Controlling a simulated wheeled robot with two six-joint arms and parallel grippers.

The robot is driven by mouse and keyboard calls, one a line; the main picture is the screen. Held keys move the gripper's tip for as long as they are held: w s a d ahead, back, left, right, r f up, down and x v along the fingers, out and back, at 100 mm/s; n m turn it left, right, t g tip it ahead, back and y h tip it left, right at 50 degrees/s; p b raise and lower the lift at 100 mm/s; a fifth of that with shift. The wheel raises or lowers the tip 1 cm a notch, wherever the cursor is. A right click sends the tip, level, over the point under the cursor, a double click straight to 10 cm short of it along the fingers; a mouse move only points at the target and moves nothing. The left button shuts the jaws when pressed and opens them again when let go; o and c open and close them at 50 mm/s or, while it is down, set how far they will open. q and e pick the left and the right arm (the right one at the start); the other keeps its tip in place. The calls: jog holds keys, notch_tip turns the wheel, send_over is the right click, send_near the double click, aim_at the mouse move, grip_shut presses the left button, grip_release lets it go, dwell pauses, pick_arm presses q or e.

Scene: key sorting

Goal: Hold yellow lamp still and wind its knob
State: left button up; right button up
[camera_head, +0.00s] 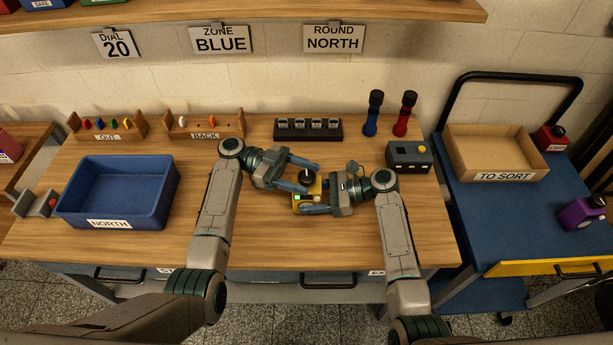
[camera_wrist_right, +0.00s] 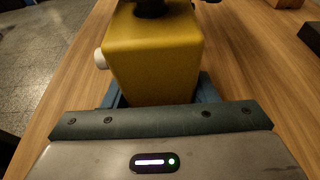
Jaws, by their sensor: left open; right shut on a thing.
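The yellow lamp (camera_head: 311,201) is a small box near the middle of the table, with a black round knob (camera_head: 305,176) on top. My right gripper (camera_head: 318,196) is shut on the lamp's body from the right. In the right wrist view the lamp's yellow body (camera_wrist_right: 155,55) fills the space between the fingers, with a white round part (camera_wrist_right: 100,58) on its left side and the knob's dark base (camera_wrist_right: 150,8) at the top edge. My left gripper (camera_head: 311,177) is open, with its fingers on either side of the knob; contact cannot be told.
A blue NORTH bin (camera_head: 70,213) stands at the left. A TO SORT tray (camera_head: 460,152) is on the right cart. The front table is clear.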

pick_arm(q)
jog(key=v, duration=1.1)
jog(key=shift+f, duration=0.1)
jog(key=s+d+n+t+y, duration=0.1)
jog(key=s+n+t, duration=1)
jog(key=t, duration=0.5)
jog(key=x, duration=1.2)
jog(key=shift+w+a+r, duration=0.1)
jog(key=shift+w+r, duration=0.05)
jog(key=shift+r, duration=0.1)
